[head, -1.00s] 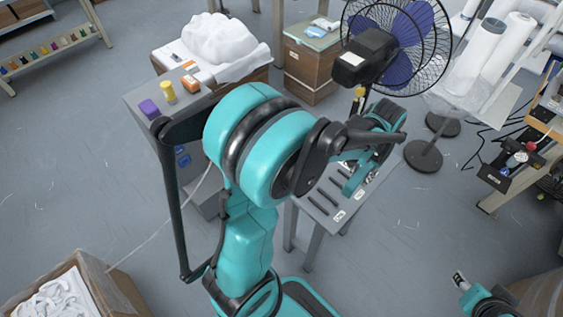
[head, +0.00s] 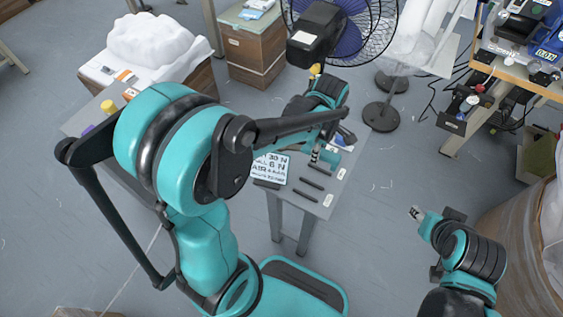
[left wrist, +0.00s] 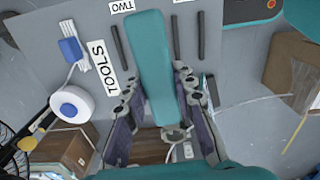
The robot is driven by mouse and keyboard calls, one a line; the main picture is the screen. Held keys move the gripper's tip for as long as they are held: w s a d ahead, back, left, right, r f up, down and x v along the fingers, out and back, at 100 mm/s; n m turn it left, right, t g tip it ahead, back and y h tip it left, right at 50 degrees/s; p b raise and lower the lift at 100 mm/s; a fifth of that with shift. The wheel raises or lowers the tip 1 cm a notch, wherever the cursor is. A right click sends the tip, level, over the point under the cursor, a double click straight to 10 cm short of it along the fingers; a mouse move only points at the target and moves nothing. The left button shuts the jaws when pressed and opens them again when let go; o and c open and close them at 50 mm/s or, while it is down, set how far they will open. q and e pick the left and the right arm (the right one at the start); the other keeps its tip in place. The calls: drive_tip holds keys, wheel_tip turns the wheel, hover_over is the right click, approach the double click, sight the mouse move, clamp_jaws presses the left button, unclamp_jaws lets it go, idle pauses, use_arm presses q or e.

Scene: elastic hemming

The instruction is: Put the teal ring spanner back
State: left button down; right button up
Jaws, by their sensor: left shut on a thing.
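In the left wrist view, the teal ring spanner (left wrist: 157,65) is a long teal bar. Its grey ring end (left wrist: 175,133) lies between the fingers of my left gripper (left wrist: 160,118), which is shut on it. Beneath is the grey tool table with dark strips (left wrist: 121,47) on either side of the spanner and labels "TOOLS" and "TWO". I cannot tell whether the spanner touches the table. In the head view my left gripper (head: 322,156) is over the far part of that table (head: 318,208); the spanner is hard to make out there. My right gripper (head: 417,213) is at the right, away from the table; its jaws are too small to judge.
A white printed card (head: 270,168) shows at the table's left side. A fan (head: 345,25) stands behind it. A wooden cabinet (head: 252,50) is at the back, a workbench (head: 485,80) at the right. Open floor (head: 385,170) lies right of the table.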

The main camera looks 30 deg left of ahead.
use_arm(q)
drive_tip(key=shift+f, duration=0.15)
wheel_tip(320, 180, down, 10)
drive_tip(key=b, duration=0.4)
drive_tip(key=shift+r, duration=0.3)
drive_tip(key=shift+f, duration=0.2)
drive_tip(key=c, duration=1.3)
unclamp_jaws()
drive_tip(key=shift+o, duration=0.4)
